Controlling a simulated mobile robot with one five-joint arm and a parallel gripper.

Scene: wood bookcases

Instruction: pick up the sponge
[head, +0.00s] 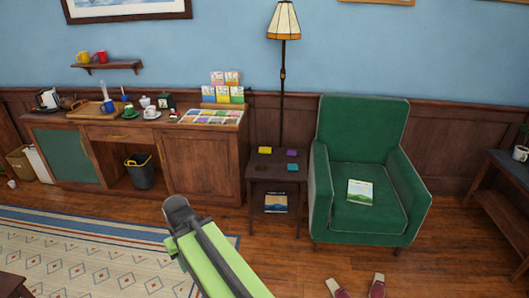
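A small dark wood side table (274,178) stands left of the green armchair. On its top lie a small yellow block (265,150), a purple block (292,153) and a teal block (293,167). The yellow block looks most like a sponge, but all are too small to be sure. A small dark item (260,167) also lies near the front left of the top. My lime green and dark arm reaches up from the bottom, left of and nearer than the side table. I cannot make out any gripper fingers.
A green armchair (361,130) holds a book (360,192). A floor lamp (283,22) stands behind the side table. A wooden cabinet (205,165) with tea things is to the left. Slippers (357,287) lie in front. Wood floor before the table is clear.

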